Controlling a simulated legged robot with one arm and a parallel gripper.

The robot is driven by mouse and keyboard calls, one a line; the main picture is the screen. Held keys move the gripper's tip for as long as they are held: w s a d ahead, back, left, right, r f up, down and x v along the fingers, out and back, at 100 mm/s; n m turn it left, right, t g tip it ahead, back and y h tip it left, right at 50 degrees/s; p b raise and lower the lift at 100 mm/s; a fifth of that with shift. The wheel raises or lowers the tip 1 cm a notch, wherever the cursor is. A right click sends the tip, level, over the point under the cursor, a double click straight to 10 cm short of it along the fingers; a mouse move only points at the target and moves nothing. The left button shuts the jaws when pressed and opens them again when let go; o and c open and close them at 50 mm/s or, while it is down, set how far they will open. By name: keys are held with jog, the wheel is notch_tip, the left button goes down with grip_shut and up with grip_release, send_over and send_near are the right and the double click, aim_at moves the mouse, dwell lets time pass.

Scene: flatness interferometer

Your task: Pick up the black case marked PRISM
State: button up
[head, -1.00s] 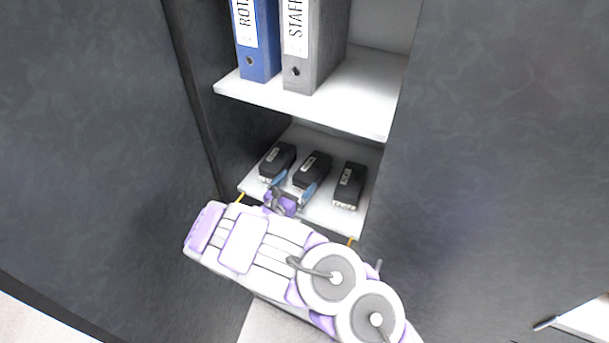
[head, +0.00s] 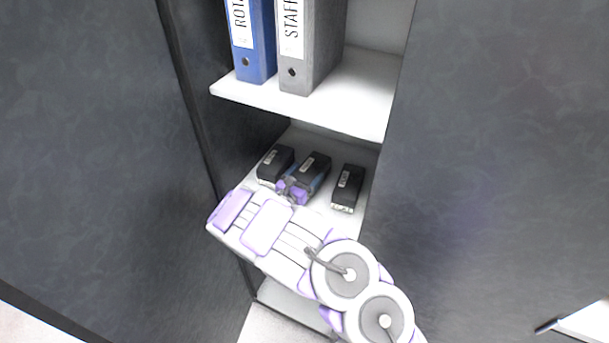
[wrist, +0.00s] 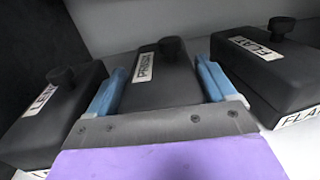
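The black case marked PRISM (wrist: 160,82) lies flat on the lower shelf, with a black knob at its far end and a white label on top. It is the middle case of three in the head view (head: 313,168). My gripper (wrist: 160,66) is around it, with one blue finger along each long side. The fingers are spread about as wide as the case, and I see no clear squeeze on it. In the head view my gripper (head: 302,182) covers the near end of this case.
A black case whose label seems to read LENS (wrist: 50,108) lies close on the left, and one marked FLAT (wrist: 275,70) on the right. The upper shelf (head: 340,98) holds a blue binder (head: 258,60) and a grey binder (head: 318,60). Dark cabinet panels flank the shelves.

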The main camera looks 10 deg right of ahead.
jog(key=shift+d, duration=0.4)
jog(key=shift+c, duration=1.4)
jog(key=shift+a, duration=0.5)
jog(key=c, duration=0.7)
jog(key=shift+o, duration=0.2)
jog(key=shift+s, duration=0.1)
